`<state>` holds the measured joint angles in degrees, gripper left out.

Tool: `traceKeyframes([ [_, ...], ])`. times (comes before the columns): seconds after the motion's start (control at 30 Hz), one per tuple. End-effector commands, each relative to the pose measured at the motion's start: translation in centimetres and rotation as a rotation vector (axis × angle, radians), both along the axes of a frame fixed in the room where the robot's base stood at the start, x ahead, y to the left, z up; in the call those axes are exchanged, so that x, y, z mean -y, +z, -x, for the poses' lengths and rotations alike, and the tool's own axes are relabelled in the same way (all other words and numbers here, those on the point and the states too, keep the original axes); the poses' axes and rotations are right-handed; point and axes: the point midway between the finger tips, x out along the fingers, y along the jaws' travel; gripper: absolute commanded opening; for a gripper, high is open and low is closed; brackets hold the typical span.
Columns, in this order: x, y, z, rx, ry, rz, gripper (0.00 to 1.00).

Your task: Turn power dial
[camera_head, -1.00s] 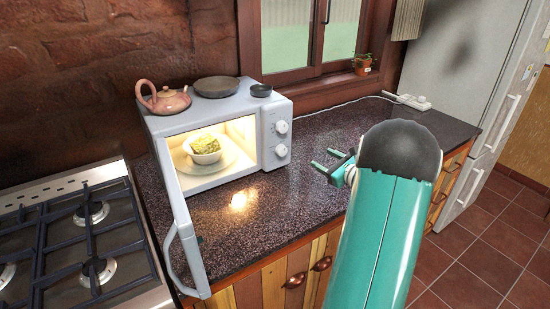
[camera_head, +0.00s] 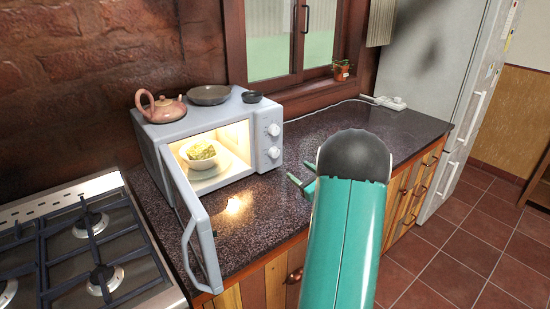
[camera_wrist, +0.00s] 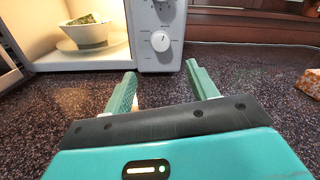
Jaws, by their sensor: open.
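A white microwave (camera_head: 180,129) stands on the dark stone counter with its door (camera_head: 192,235) swung open and its inside lit. Two round white dials sit one above the other on its right front panel: the upper dial (camera_head: 274,129) and the lower dial (camera_head: 274,152). The lower dial (camera_wrist: 160,41) is clear in the wrist view; the upper one is cut by the top edge. A white bowl (camera_head: 200,161) with greenish food is inside. My gripper (camera_head: 293,173) is open and empty, in front of the panel and apart from it. Its fingers (camera_wrist: 162,74) point toward the lower dial.
A teapot (camera_head: 160,107), a dark plate (camera_head: 209,95) and a small dark dish (camera_head: 252,97) stand on the microwave. A stove (camera_head: 100,255) is at the left. The counter right of the microwave is mostly clear, with a power strip (camera_head: 390,103) at the back.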

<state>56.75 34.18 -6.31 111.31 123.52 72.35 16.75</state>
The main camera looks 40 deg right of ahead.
Motion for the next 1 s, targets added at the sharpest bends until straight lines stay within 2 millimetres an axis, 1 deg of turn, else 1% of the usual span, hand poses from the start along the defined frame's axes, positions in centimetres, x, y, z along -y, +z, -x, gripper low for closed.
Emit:
traceKeyframes([
  [0.17, 0.6, -0.1, -2.8, 0.0, 0.004, 0.001, 0.58],
  [0.5, 1.6, -0.1, -9.5, -0.001, 0.005, 0.001, 0.58],
  [0.6, 1.7, -0.1, -11.1, -0.001, 0.004, -0.001, 0.58],
  [0.7, 1.8, 0.0, -12.2, -0.001, 0.004, -0.001, 0.58],
  [0.8, 1.9, 0.0, -12.8, -0.001, 0.003, -0.001, 0.58],
  [1.0, 1.9, 0.0, -13.0, -0.001, 0.002, -0.001, 0.58],
])
